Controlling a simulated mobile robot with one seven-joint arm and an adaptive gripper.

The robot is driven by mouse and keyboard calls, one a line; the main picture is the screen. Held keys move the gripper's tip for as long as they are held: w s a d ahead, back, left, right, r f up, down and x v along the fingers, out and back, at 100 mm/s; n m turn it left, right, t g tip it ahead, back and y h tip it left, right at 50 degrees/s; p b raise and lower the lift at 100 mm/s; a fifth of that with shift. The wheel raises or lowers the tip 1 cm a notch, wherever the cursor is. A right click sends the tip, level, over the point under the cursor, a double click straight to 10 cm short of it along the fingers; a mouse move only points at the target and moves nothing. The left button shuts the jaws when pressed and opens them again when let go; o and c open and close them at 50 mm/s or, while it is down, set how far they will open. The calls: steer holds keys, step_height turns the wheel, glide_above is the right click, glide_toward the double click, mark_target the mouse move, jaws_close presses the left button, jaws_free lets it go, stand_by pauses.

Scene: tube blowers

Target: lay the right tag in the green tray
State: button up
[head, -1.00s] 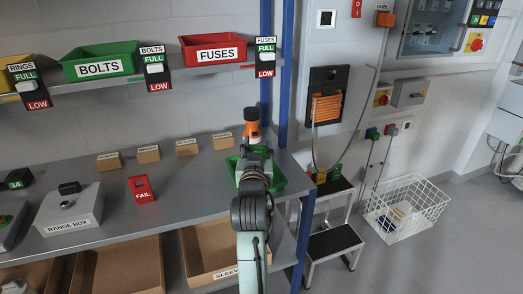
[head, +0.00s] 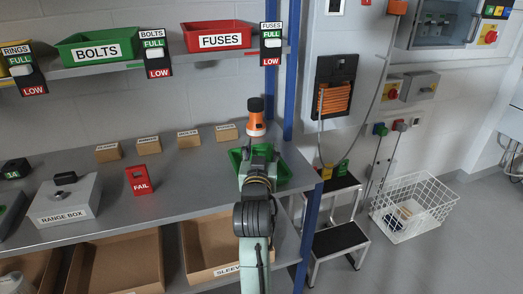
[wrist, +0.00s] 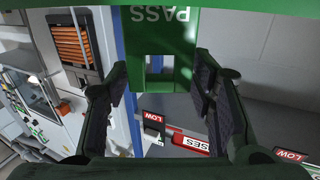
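The green tag marked PASS (wrist: 172,45) shows close up in the wrist view, its lettering upside down. The red FAIL tag (head: 139,180) stands on the grey bench left of the tray.
Small labelled brown blocks (head: 189,140) line the bench's back. The range box (head: 62,205) is at left. A blue post (head: 289,70) rises at the bench's right end. Bins, including FUSES (head: 216,38), sit on the shelf above.

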steer(key=shift+o, duration=0.8)
steer(key=shift+r, duration=0.1)
steer(key=shift+s, duration=0.1)
steer(key=s, duration=0.6)
steer(key=shift+s+a+r, duration=0.2)
steer(key=shift+a+r, duration=0.05)
steer(key=shift+a, duration=0.05)
steer(key=shift+s+a+f+p, duration=0.1)
steer(key=shift+s+p, duration=1.25)
steer(key=shift+p, duration=0.9)
steer(key=shift+s+a+f+p, duration=0.1)
steer(key=shift+s+p, duration=1.2)
steer(key=shift+p, duration=0.95)
